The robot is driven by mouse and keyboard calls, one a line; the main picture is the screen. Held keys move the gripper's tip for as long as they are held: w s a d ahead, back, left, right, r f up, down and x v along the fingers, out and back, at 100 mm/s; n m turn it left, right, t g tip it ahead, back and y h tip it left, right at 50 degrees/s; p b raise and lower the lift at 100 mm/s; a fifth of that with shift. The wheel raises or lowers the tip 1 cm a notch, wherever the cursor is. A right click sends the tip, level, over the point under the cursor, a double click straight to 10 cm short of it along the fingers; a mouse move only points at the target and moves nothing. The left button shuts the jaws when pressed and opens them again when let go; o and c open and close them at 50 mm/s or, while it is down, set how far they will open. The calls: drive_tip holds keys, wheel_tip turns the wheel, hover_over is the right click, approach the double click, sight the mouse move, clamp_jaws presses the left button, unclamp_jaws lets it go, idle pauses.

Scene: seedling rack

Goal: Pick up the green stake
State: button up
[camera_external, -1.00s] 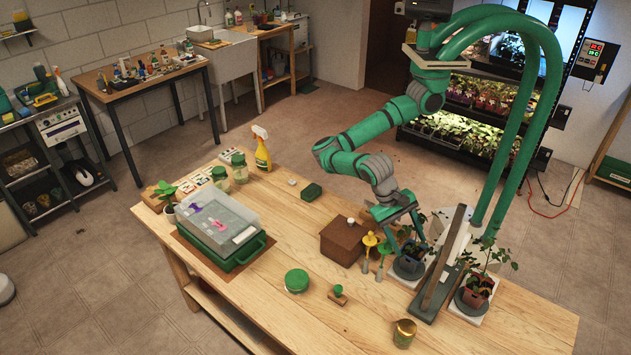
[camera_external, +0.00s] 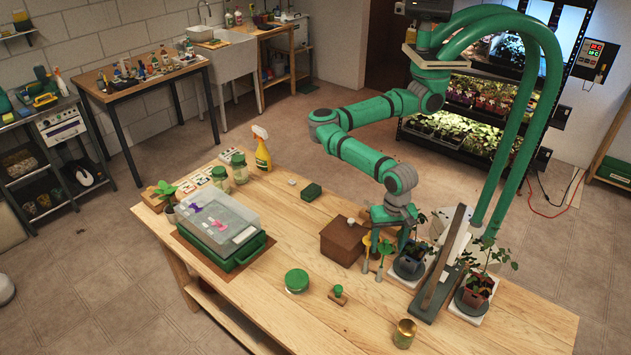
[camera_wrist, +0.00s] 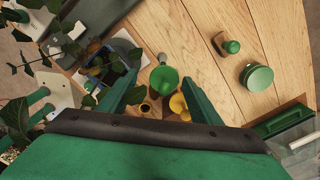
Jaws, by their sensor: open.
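The green stake (camera_external: 384,247) stands upright near the brown box, with a round green top. In the wrist view its green top (camera_wrist: 164,80) lies between my two fingers. The yellow stake (camera_external: 367,240) stands just left of it; its yellow top (camera_wrist: 179,104) shows close beside the green one, nearer my right-hand finger. My gripper (camera_external: 388,245) points down over the stakes, and its open fingers also show in the wrist view (camera_wrist: 161,76). I cannot tell whether a finger touches either stake.
A potted plant (camera_external: 409,265) stands close on the right, beside a dark upright frame (camera_external: 442,262). The brown box (camera_external: 342,243) is close on the left. A green-lidded jar (camera_external: 296,280) and a small green-topped stamp (camera_external: 338,294) stand in front. The front table is mostly clear.

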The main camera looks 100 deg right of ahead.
wheel_tip(320, 180, down, 7)
drive_tip(key=shift+w+r, duration=0.2)
drive_tip(key=shift+w, duration=0.15)
drive_tip(key=shift+c, duration=0.2)
drive_tip(key=c, duration=1.1)
